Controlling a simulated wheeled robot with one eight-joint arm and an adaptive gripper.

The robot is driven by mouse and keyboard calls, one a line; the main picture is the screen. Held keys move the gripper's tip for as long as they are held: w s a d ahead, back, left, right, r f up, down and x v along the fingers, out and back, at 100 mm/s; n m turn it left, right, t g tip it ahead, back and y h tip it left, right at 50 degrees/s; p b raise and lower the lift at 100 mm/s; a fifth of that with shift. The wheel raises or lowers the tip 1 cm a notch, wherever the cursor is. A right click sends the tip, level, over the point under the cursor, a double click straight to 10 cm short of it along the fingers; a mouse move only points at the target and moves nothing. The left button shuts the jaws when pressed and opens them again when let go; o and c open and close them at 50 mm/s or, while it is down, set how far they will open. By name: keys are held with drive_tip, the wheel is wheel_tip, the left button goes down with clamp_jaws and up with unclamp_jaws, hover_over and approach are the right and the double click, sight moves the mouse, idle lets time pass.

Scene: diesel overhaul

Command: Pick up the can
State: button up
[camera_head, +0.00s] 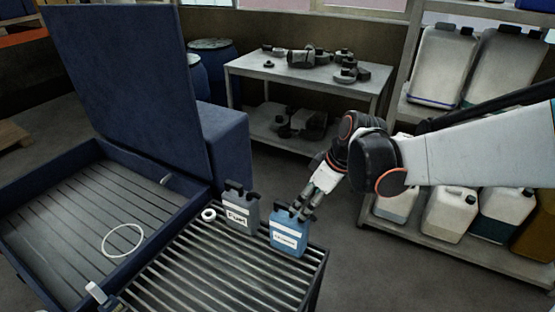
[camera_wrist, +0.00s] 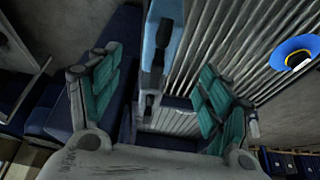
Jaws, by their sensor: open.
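A blue can (camera_head: 288,238) with a white label stands upright near the right end of a slatted grate. A grey can (camera_head: 239,212) labelled "Fuel" stands just left of it. My gripper (camera_head: 304,212) points down at the top right of the blue can, very close to it. In the wrist view my gripper (camera_wrist: 158,85) is open, its teal-padded fingers spread apart. A blue and dark upright shape (camera_wrist: 160,42), seemingly the blue can, lies between them. I cannot tell whether the fingers touch it.
The slatted grate (camera_head: 215,282) adjoins a dark blue open-lidded bin (camera_head: 75,208). A white roll (camera_head: 208,214) lies left of the grey can. A metal table (camera_head: 300,72) with dark parts stands behind. Shelves of jerrycans (camera_head: 447,215) stand at right, beyond my arm.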

sight(288, 215)
drive_tip(key=shift+w+a+n, duration=0.25)
drive_tip(key=shift+w+n, duration=0.05)
drive_tip(key=shift+w, duration=0.05)
drive_tip(key=b+x, duration=0.1)
drive_tip(key=x, duration=0.7)
drive_tip(key=shift+a+f, duration=0.2)
drive_tip(key=shift+a+b+x, duration=0.25)
drive_tip(key=shift+b+x, duration=0.3)
drive_tip(key=shift+x, duration=0.8)
drive_tip(key=shift+a+b+x, duration=0.2)
drive_tip(key=shift+b+x, duration=0.3)
drive_tip(key=shift+x, duration=0.85)
drive_tip(key=shift+r, duration=0.2)
drive_tip(key=c, duration=1.5)
